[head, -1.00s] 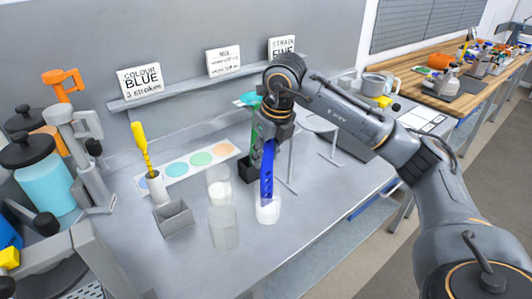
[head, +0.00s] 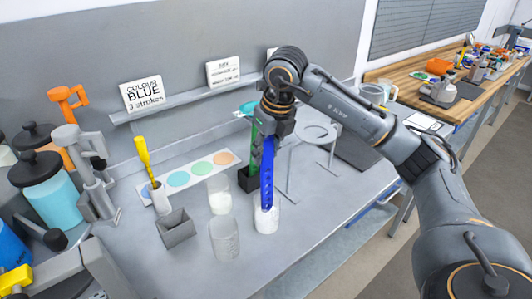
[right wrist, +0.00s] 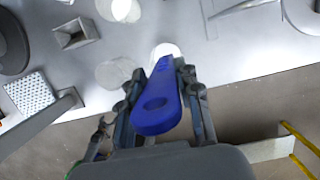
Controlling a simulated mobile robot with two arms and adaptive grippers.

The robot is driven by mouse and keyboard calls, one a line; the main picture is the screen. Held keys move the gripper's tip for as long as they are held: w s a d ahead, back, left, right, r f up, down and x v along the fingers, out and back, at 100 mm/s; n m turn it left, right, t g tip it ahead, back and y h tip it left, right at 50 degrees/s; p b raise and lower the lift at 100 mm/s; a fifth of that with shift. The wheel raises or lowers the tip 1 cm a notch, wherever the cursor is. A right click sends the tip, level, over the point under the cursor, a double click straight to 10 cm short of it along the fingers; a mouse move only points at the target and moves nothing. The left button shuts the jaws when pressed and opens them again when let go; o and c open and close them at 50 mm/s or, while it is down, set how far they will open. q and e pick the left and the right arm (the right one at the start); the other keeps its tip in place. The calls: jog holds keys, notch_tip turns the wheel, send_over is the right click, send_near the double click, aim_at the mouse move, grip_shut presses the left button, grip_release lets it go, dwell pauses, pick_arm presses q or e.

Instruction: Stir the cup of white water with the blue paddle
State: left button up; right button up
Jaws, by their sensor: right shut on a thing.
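My right gripper (head: 272,138) is shut on the blue paddle (head: 267,178), which hangs upright with its lower end at the cup of white water (head: 267,220). The lower end appears to be inside the cup's mouth; its exact depth cannot be told. In the right wrist view the blue paddle (right wrist: 160,98) lies between the fingers of the gripper (right wrist: 158,95), and the white cup (right wrist: 166,50) is partly hidden behind its far end. My left gripper is not in view.
A second cup with white contents (head: 220,197) and a clear cup (head: 224,240) stand just left. A green-handled tool in a black holder (head: 246,180) stands close behind the paddle.

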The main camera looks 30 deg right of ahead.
notch_tip(320, 180, up, 9)
jog(key=p, duration=0.6)
jog(key=shift+r, duration=0.15)
